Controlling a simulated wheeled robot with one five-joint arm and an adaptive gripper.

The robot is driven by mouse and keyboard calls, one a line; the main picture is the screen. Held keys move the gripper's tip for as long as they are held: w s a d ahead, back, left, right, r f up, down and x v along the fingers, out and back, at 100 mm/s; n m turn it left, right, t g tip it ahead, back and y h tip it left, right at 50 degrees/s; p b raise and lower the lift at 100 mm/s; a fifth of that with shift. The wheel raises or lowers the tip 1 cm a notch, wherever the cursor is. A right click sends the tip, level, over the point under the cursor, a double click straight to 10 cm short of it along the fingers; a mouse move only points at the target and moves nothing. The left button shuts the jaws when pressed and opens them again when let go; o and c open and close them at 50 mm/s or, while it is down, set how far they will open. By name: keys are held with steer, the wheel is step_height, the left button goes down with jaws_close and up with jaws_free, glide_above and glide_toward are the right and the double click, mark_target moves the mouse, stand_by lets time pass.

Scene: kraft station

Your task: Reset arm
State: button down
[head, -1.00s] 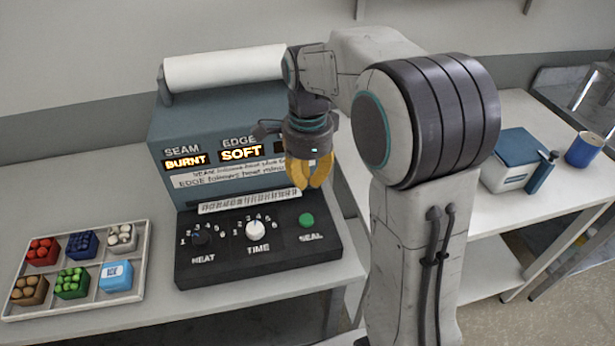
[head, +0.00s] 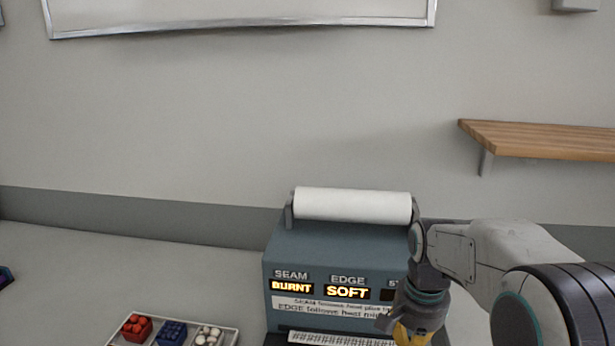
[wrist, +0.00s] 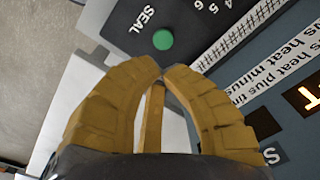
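My gripper (head: 400,338) has yellow fingers and hangs at the right front of the blue-grey sealing machine (head: 345,245) in the head view. The bottom of the frame cuts off its tips. In the wrist view the fingertips of my gripper (wrist: 162,70) come together with nothing between them. The green SEAL button (wrist: 163,40) shows just beyond the tips, apart from them in the picture. The machine's lit displays read BURNT (head: 291,287) under SEAM and SOFT (head: 347,292) under EDGE. My arm hides part of a third display.
A white roll (head: 352,205) lies on top of the machine. A tray (head: 232,340) with red, blue and white pieces stands left of it, partly cut off. A wooden shelf (head: 545,139) is on the wall at right.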

steer(key=s+r+n+t, duration=0.1)
steer(key=s+n, duration=0.3)
steer(key=s, duration=0.5)
steer(key=s+a+r+n+t, duration=0.1)
steer(key=s+n, duration=0.3)
steer(key=s, duration=0.5)
steer(key=shift+a+r+n+t, duration=0.2)
steer(key=shift+r+n+t, duration=0.1)
steer(key=shift+r+t, duration=0.45)
steer(key=shift+f, duration=0.1)
stand_by(2.7)
